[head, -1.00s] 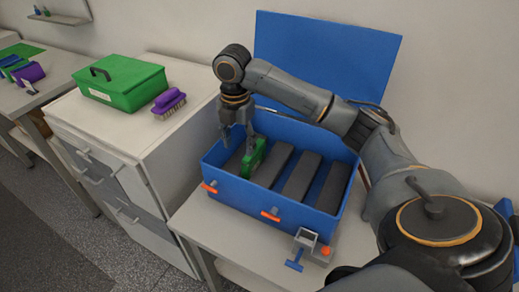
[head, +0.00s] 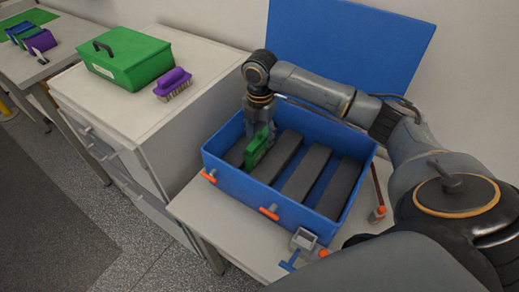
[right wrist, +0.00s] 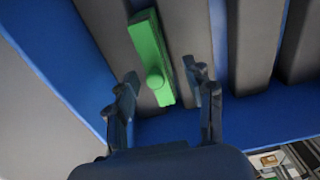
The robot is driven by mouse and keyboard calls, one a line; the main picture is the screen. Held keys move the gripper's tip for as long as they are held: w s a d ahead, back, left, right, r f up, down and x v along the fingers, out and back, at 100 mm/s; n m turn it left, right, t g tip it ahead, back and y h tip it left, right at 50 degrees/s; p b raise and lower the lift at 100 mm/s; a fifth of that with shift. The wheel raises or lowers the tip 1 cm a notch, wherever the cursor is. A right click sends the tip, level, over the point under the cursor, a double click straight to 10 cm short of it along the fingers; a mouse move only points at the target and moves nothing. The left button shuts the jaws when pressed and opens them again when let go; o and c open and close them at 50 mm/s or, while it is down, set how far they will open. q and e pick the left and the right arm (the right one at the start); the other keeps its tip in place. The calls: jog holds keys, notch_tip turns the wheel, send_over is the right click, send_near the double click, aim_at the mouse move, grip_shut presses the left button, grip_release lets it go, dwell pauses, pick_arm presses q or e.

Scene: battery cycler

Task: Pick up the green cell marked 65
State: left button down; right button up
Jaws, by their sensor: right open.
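A green cell (head: 256,148) stands in the blue box, at its left end, by a dark grey divider bar. The mark 65 cannot be read. It also shows in the right wrist view (right wrist: 150,58) as a green block with a round knob on its near end. My right gripper (head: 257,130) is over the cell, pointing down into the box. In the right wrist view the right gripper (right wrist: 163,90) is open, with one finger on each side of the cell; I see gaps beside it. My left gripper is not in view.
The blue box (head: 240,185) has several grey bars (head: 305,173) and a raised lid (head: 350,50) behind my right arm. A small grey clamp-like part (head: 303,241) lies in front of the box.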

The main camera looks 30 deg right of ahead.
aim_at(260, 145)
jog(key=shift+w+d+f, duration=0.1)
jog(key=shift+d+f, duration=0.05)
jog(key=shift+f, duration=0.5)
jog(key=f+p, duration=0.1)
jog(key=f, duration=0.2)
jog(key=shift+w+f, duration=0.2)
jog(key=shift+d+f, duration=0.15)
jog(key=shift+f, duration=0.25)
jog(key=shift+c, duration=0.6)
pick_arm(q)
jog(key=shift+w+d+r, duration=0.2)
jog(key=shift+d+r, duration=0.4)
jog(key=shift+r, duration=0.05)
pick_arm(e)
grip_shut()
jog(key=shift+w+r, duration=0.1)
